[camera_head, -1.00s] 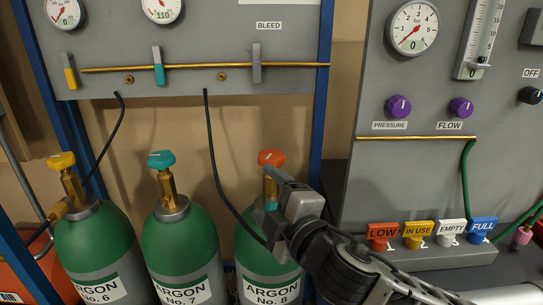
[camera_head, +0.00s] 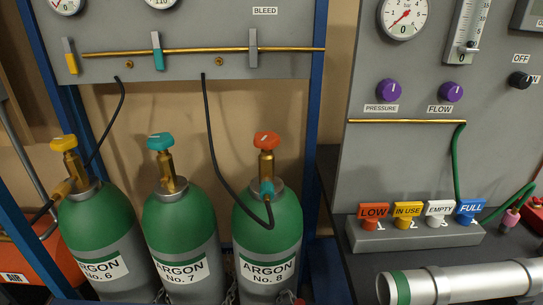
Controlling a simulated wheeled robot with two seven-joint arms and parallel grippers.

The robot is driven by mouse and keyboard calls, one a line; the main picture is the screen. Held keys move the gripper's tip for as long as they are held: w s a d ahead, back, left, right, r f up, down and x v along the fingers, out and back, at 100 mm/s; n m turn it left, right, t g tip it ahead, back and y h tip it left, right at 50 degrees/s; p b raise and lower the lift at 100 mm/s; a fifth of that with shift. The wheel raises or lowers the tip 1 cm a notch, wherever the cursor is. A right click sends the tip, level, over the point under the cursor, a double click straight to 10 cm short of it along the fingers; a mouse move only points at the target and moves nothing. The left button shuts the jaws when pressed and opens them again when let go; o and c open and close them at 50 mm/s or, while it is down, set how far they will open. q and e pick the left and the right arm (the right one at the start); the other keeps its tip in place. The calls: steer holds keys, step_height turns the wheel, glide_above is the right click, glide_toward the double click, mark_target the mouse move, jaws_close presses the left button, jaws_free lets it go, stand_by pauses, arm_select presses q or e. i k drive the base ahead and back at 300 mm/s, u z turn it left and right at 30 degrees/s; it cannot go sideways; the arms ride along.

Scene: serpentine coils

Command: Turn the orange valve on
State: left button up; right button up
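The orange valve (camera_head: 266,141) is a knob on the brass stem on top of the green and grey cylinder labelled Argon No. 8 (camera_head: 267,228). Neither of my grippers is in the head view now.
Cylinders No. 6 (camera_head: 93,232) with a yellow knob and No. 7 (camera_head: 178,228) with a teal knob stand to the left. Blue frame posts flank the cylinders. At right are a grey panel and a bench with tags (camera_head: 409,213) and a silver tube (camera_head: 460,283).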

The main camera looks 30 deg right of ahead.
mark_target(267, 141)
steer(key=k, duration=1.1)
steer(key=u, duration=0.7)
steer(key=i, duration=1.65)
steer(key=z, duration=1.1)
